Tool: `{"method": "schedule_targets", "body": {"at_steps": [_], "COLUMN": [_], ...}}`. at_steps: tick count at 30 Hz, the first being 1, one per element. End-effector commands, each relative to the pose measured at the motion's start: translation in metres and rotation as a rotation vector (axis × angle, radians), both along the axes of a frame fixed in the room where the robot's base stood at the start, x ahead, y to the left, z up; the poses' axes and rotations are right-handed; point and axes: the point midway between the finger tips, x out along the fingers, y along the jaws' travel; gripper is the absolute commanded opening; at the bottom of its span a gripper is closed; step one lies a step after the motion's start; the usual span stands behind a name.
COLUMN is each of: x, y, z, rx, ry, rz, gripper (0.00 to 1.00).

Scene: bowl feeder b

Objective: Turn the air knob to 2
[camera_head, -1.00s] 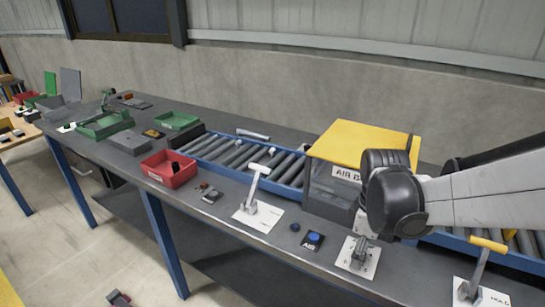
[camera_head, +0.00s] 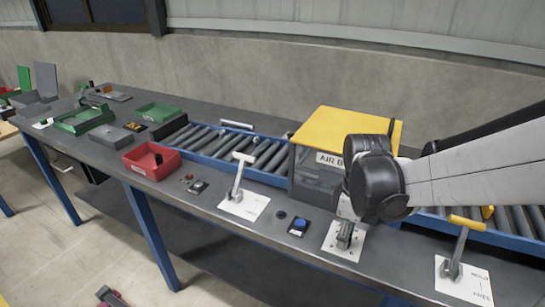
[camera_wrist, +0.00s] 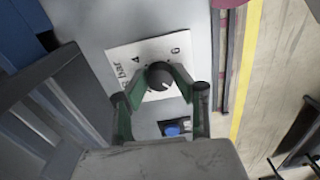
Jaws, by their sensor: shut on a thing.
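The air knob (camera_wrist: 160,75) is a dark round knob on a white scale plate (camera_wrist: 122,55) in the wrist view. The plate reads "bar", with a "4" and another digit legible. A pale mark on the knob's face points toward the lower right of the picture. My gripper (camera_wrist: 157,82) has green fingers and is shut on the knob, one finger on either side. In the head view the plate (camera_head: 331,245) lies on the bench, with my gripper (camera_head: 346,238) down over it and hiding the knob.
A blue button (camera_head: 299,225) stands left of the plate. A white-handled lever (camera_head: 239,175) is farther left, a yellow-handled lever (camera_head: 459,245) to the right. The yellow-topped air box (camera_head: 345,130) stands behind, across the roller conveyor (camera_head: 215,143).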

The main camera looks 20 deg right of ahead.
Motion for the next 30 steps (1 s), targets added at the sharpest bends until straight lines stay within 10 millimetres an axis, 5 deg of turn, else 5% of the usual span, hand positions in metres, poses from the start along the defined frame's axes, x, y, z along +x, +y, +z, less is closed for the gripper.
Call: {"method": "schedule_targets", "body": {"at_steps": [30], "x": [0.0004], "y": [-0.0001], "z": [0.0004], "rx": [0.0], "ry": [0.0], "rz": [-0.899], "gripper": [0.0]}}
